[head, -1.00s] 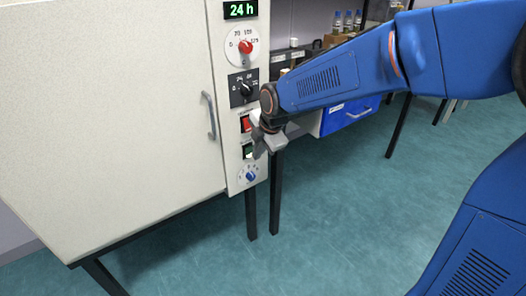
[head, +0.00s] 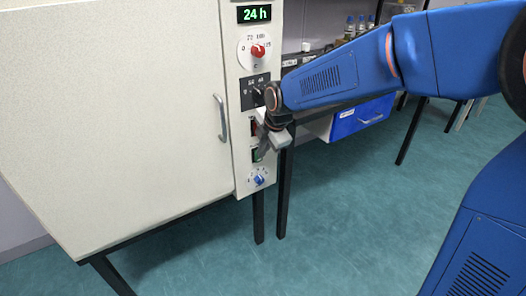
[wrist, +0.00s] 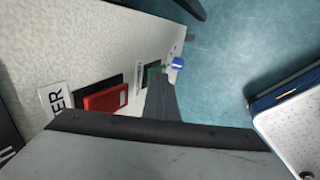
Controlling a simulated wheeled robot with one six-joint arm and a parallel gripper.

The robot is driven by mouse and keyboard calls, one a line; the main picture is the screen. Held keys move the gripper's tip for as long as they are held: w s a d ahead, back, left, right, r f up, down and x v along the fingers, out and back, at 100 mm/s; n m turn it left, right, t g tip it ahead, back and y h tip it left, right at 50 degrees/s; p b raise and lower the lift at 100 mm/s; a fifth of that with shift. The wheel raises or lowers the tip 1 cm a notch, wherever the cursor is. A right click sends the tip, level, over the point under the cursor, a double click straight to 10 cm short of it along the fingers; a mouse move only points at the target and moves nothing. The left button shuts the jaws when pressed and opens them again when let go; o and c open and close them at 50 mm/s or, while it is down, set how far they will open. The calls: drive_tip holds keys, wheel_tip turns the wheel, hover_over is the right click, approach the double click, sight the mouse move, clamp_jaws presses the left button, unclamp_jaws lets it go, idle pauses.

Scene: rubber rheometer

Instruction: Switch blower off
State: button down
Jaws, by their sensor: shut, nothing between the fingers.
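The white cabinet's control panel (head: 241,150) carries a red rocker switch (head: 254,127) and, below it, a small dark green switch (head: 257,155). In the wrist view the red switch (wrist: 107,97) is clear beside a label ending in "ER". The green switch (wrist: 153,73) lies farther along, partly hidden by the finger. I cannot read the small label next to it. My gripper (head: 262,152) is shut and empty, its tips at the green switch. In the wrist view the gripper (wrist: 160,82) overlaps the green switch's edge; I cannot tell whether it touches.
A blue knob (head: 259,180) sits just below the green switch. A black dial (head: 252,92), a red dial (head: 257,50) and a "24 h" display (head: 254,14) are above. The door handle (head: 222,118) sticks out at left.

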drive_tip(key=shift+r, duration=0.15)
drive_tip(key=shift+r, duration=0.6)
drive_tip(key=shift+s, duration=0.1)
